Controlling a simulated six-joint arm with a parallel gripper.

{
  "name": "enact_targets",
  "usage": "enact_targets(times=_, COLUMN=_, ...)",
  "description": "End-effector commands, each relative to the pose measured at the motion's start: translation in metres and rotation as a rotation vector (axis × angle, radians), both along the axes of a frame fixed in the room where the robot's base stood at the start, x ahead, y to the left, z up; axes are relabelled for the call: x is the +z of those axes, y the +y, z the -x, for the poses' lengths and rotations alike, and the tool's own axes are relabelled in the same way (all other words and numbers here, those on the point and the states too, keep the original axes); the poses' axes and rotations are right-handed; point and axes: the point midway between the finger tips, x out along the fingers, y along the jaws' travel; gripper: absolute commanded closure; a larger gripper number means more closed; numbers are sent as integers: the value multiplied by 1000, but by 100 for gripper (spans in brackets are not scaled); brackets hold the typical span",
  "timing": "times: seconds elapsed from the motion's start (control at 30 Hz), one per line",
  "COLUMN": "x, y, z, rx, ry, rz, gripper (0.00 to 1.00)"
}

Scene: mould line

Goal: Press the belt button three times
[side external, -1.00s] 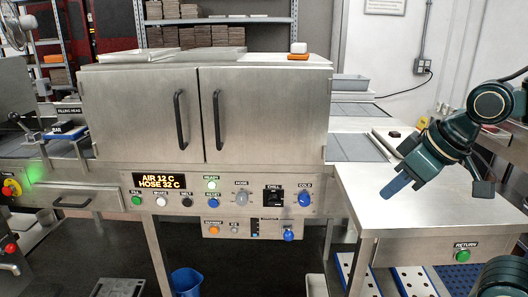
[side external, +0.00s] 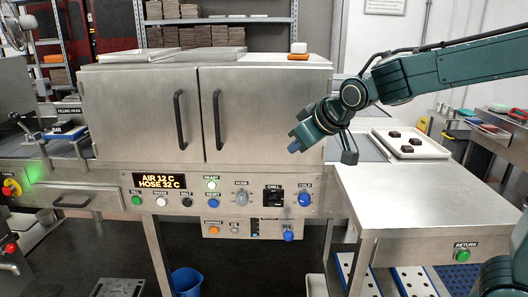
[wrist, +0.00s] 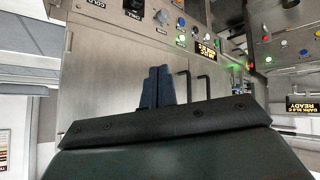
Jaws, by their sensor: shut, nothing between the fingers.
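The belt button (side external: 187,202) is a small dark round button on the steel front panel in the side external view. It sits right of the white button (side external: 162,202) and below the amber display. My gripper (side external: 294,147) is shut and empty, its blue fingertips in front of the right-hand cabinet door, up and to the right of the belt button and apart from it. In the wrist view my shut fingers (wrist: 157,85) point toward the panel, which appears upside down.
The panel also carries a green button (side external: 136,200), a blue button (side external: 212,202), a grey knob (side external: 242,198) and a blue cold knob (side external: 305,199). Door handles (side external: 217,120) stick out above.

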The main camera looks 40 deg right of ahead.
Motion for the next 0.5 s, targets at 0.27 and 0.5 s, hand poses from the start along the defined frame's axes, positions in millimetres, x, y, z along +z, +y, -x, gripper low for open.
enact_targets(times=0.27, x=-14, y=11, z=-59, rx=20, ry=-66, rz=61, gripper=100)
enact_targets(times=0.5, x=-30, y=24, z=-106, rx=42, ry=-128, rz=118, gripper=100)
